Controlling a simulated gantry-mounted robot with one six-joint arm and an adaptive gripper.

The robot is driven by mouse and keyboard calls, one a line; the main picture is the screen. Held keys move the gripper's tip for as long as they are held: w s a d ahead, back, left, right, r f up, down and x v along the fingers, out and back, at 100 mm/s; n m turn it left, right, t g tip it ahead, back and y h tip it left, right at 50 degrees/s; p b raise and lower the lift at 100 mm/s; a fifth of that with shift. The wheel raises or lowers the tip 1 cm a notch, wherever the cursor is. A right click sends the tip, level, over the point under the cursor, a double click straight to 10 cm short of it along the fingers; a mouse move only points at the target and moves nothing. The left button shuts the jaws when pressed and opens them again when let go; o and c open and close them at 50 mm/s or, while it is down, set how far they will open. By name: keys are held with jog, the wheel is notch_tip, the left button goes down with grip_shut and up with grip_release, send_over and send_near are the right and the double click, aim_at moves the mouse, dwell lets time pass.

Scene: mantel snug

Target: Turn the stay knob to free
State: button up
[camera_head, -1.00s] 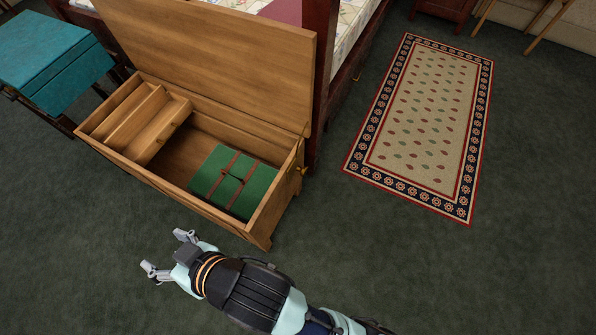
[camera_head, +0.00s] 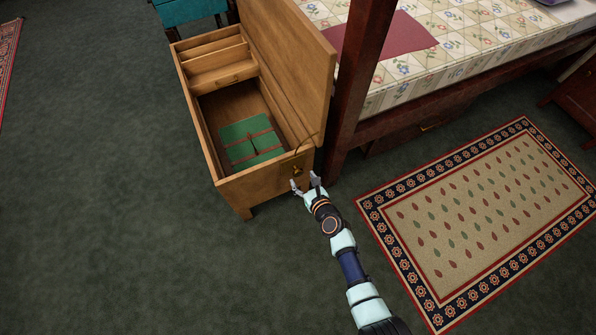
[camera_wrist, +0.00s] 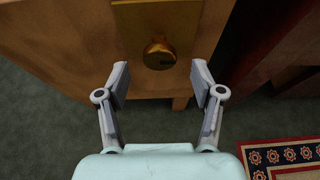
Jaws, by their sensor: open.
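The stay knob is a round brass knob (camera_wrist: 159,54) on a brass plate (camera_wrist: 157,18) on the end of the wooden chest (camera_head: 266,190). In the wrist view it sits between and just beyond my fingertips. My gripper (camera_head: 307,183) is open at the chest's right end, with its fingers (camera_wrist: 160,80) spread either side of the knob and clear of it. The knob's mark and setting are too dark to read. In the head view a small brass piece (camera_head: 296,170) shows at the chest's end near my gripper. The lid (camera_head: 285,60) stands open.
A green bundle with straps (camera_head: 240,133) lies inside the chest. A dark red bedpost (camera_head: 352,80) stands close to the right of the chest. A patterned rug (camera_head: 480,215) lies to the right.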

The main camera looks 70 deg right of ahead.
aim_at(299, 174)
jog(key=b+x, duration=0.1)
jog(key=x, duration=0.4)
jog(key=shift+b, duration=0.4)
jog(key=shift+c, duration=0.2)
jog(key=c, duration=1.1)
jog(key=shift+r, duration=0.1)
